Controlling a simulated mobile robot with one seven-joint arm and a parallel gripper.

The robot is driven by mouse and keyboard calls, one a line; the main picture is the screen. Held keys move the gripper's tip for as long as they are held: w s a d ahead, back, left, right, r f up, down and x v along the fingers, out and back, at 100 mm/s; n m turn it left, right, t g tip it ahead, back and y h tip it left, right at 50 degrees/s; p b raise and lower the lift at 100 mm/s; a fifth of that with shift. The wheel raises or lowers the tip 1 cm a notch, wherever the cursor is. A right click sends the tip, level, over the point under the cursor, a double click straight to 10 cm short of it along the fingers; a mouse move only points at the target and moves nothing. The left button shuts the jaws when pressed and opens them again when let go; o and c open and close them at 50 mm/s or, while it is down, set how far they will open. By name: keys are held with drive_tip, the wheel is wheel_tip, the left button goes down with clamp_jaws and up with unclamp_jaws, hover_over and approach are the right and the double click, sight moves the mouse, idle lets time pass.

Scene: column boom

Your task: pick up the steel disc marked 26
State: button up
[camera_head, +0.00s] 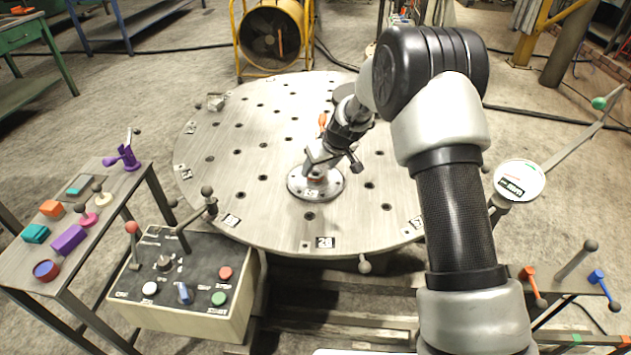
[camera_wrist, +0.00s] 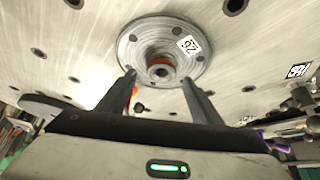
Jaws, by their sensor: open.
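The steel disc (camera_head: 296,188) lies flat on the large round drilled table, with a white tag reading 26 near its rim. In the wrist view the disc (camera_wrist: 131,50) shows a raised hub (camera_wrist: 160,67) with a dark bore and an orange-brown ring, and small holes around it. My gripper (camera_head: 318,163) is over the disc and hides part of the hub in the head view. In the wrist view my gripper (camera_wrist: 158,80) is open, one finger either side of the hub. I cannot tell whether the fingers touch it.
The round table (camera_head: 240,150) has many holes and numbered tags along its edge. A control box (camera_head: 185,280) with levers and buttons stands front left. A side bench (camera_head: 100,225) with coloured parts stands left. A yellow fan (camera_head: 270,35) stands behind. Levers stick out front right.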

sight(317, 170)
drive_tip(key=shift+x, duration=1.6)
drive_tip(key=shift+s, duration=0.1)
clamp_jaws()
drive_tip(key=shift+r, duration=0.2)
